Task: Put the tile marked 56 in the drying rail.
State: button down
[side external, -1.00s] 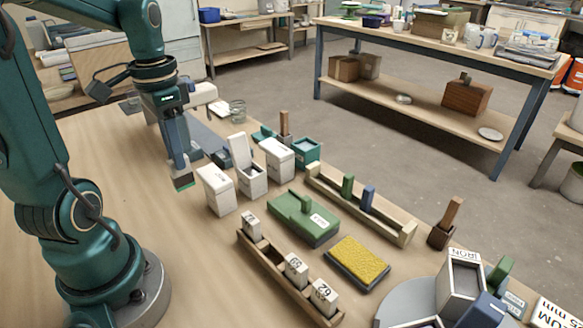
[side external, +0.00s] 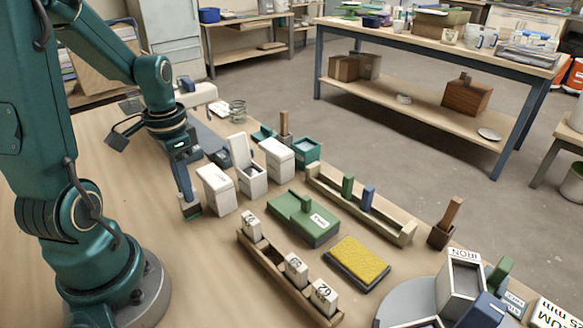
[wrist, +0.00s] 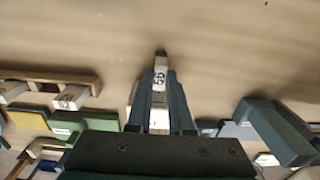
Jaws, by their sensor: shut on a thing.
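My gripper (side external: 190,209) is low over the table, just left of the white buckets. In the wrist view its fingers (wrist: 160,80) are shut on a white tile marked 56 (wrist: 160,76). In the side view the fingers mostly hide this tile. A long wooden rail (side external: 262,262) stands in front of the buckets. It holds white numbered tiles, one at its far end (side external: 250,226) and two toward its near end (side external: 296,270), with an open gap between. A second wooden rail (side external: 385,222) behind holds a green and a blue upright piece. I cannot tell which is the drying rail.
White buckets (side external: 216,190) stand close to the right of my gripper. A green block with a handle (side external: 303,218) and a yellow sponge in a dark tray (side external: 358,262) lie between the two rails. The table left of the front rail is clear.

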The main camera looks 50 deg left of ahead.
jog(key=shift+f, duration=0.15)
jog(key=c, duration=0.8)
grip_release()
notch_tip(320, 180, up, 12)
jog(key=d, duration=0.2)
jog(key=d+t, duration=0.1)
jog(key=d, duration=0.1)
jog(key=d+t+y, duration=0.1)
jog(key=d, duration=0.2)
jog(key=shift+w, duration=0.3)
jog(key=shift+o, duration=0.2)
jog(key=s+d+f+t+h, duration=0.1)
jog(key=d+t, duration=0.2)
jog(key=d, duration=0.4)
jog(key=shift+s+t, duration=0.3)
jog(key=shift+s, duration=0.05)
